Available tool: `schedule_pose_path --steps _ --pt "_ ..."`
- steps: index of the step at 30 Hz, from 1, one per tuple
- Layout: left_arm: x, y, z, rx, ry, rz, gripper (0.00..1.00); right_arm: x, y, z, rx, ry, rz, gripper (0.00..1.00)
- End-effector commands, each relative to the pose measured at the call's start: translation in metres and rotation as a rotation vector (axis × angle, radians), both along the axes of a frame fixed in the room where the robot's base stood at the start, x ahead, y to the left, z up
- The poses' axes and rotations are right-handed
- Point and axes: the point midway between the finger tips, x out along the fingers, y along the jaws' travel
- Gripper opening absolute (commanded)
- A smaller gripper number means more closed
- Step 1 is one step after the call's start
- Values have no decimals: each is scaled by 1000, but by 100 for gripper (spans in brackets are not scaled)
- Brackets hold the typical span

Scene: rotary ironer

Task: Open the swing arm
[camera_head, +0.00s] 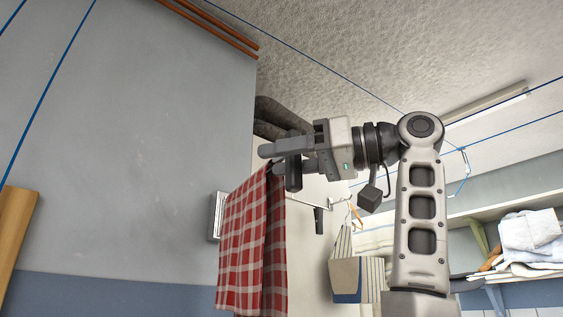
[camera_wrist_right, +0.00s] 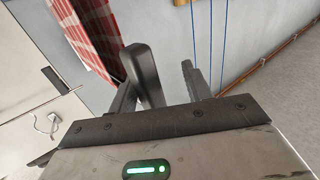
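My right gripper (camera_head: 274,157) is raised at the top of a red-and-white checked cloth (camera_head: 250,240) that hangs beside the grey wall. A dark rounded handle-like piece (camera_head: 293,176) shows at its fingers. In the right wrist view the two fingers (camera_wrist_right: 160,78) stand apart. The dark piece (camera_wrist_right: 146,72) lies between them, close to the left finger, with a gap to the right finger. I cannot tell whether it touches. The swing arm is not clearly identifiable; a thin pale rail (camera_head: 306,203) runs right from the cloth. My left gripper is not in view.
The grey wall (camera_head: 130,130) fills the left side. Dark pipes (camera_head: 275,113) run behind my gripper. Blue lines (camera_head: 335,72) stretch across near the ceiling. A striped bag (camera_head: 357,277) hangs below my arm, and a shelf with folded towels (camera_head: 530,232) is at right.

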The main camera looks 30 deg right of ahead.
Motion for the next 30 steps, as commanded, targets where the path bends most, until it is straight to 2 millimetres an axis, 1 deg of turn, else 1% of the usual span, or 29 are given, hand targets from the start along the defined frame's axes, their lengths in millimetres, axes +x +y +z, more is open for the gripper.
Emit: schedule_pose_path --steps 1,10,14,17,20,24,30 --pt "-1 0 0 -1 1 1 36 -3 1 2 0 -8 4 44" --pt "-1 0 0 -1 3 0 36 -1 1 2 1 -8 3 44" --pt "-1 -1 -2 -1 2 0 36 -5 -4 1 2 -8 2 44" --pt "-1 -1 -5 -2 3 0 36 -15 -14 1 2 -9 1 44" --pt "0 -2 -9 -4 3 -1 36 -30 -30 0 4 -11 1 44" --pt "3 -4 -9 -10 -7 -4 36 -56 -56 1 4 -13 0 44" --pt "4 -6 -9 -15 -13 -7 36 -86 -89 1 4 -9 0 44"
